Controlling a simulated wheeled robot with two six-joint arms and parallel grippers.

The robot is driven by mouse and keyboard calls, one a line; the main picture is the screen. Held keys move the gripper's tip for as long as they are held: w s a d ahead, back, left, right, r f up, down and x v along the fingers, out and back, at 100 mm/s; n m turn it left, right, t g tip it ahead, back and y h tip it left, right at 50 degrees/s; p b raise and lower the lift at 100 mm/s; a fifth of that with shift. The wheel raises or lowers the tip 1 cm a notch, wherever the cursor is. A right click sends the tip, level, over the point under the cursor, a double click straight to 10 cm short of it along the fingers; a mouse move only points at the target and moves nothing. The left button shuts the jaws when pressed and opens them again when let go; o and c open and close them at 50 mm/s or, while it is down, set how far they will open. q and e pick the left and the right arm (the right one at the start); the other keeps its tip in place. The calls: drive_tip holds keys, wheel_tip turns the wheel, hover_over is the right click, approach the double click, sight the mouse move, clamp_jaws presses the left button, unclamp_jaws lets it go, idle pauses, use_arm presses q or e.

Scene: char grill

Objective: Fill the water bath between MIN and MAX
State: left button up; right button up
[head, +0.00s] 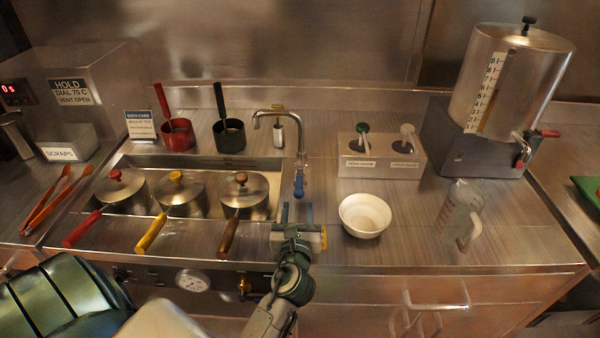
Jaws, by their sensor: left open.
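The water bath (278,165) is a steel basin set in the counter. Three lidded pots with red, yellow and brown handles sit in it and cover most of it. The water level and any MIN or MAX marks cannot be made out. A curved steel faucet (302,140) stands at the bath's right edge, its spout bent left over the back right corner. A blue-tipped lever (298,186) hangs at its base. My left gripper (298,211) is open, just in front of this lever, its fingers pointing toward it. Contact cannot be told. My right gripper is not in view.
A white bowl (365,216) and a clear measuring jug (459,214) stand to the right. Behind them are a two-hole holder (381,170) and a steel tank with a tap (510,85). A dial (192,280) and brass valve (244,288) are on the front panel. Orange tongs (52,200) lie left.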

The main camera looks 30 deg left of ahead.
sight(298, 193)
use_arm(q)
drive_tip(key=shift+w+a+r, duration=0.2)
drive_tip(key=shift+w+a, duration=0.15)
drive_tip(key=shift+w, duration=0.2)
drive_tip(key=p+x, duration=0.1)
drive_tip(key=x, duration=0.3)
drive_tip(key=shift+w+a+r, duration=0.15)
drive_tip(key=shift+w, duration=0.05)
drive_tip(key=p+x, duration=0.1)
drive_tip(key=x, duration=0.3)
drive_tip(key=shift+w+a, duration=0.25)
drive_tip(key=shift+w, duration=0.1)
drive_tip(key=shift+f, duration=0.25)
clamp_jaws()
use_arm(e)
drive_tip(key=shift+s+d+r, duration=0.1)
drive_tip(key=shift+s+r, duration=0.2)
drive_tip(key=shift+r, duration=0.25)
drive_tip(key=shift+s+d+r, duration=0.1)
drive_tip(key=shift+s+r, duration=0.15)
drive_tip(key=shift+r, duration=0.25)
